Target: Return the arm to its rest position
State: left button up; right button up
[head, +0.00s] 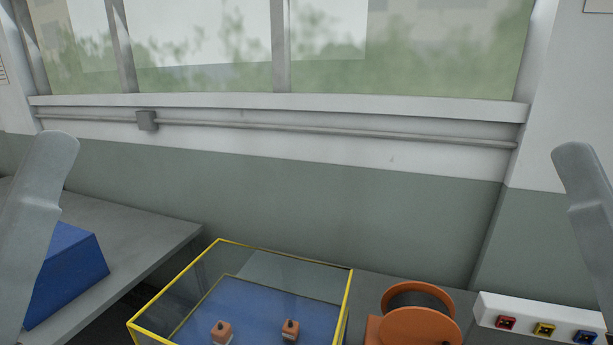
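My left arm (38,205) shows as a grey link at the left edge of the head view, in front of a blue box. My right arm (588,205) shows as a grey link at the right edge, in front of the wall. Both links run out of the picture, and neither gripper is in view. I cannot tell what either gripper holds.
A clear-walled case with a yellow frame (285,250) stands at bottom centre, with two small orange blocks inside. Right of it are an orange reel (416,298) and a white strip (540,313) with coloured sockets. A blue box (75,268) sits on the grey table (150,235).

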pick_arm(q)
notch_tip(320, 180, up, 37)
jog(key=a+n+y+p, duration=0.1)
jog(key=y+p, duration=0.1)
jog(key=p, duration=3.6)
jog(key=shift+w+a+n, duration=0.25)
jog(key=shift+w+n, duration=0.05)
jog(key=shift+w, duration=0.1)
jog(key=shift+f, duration=0.1)
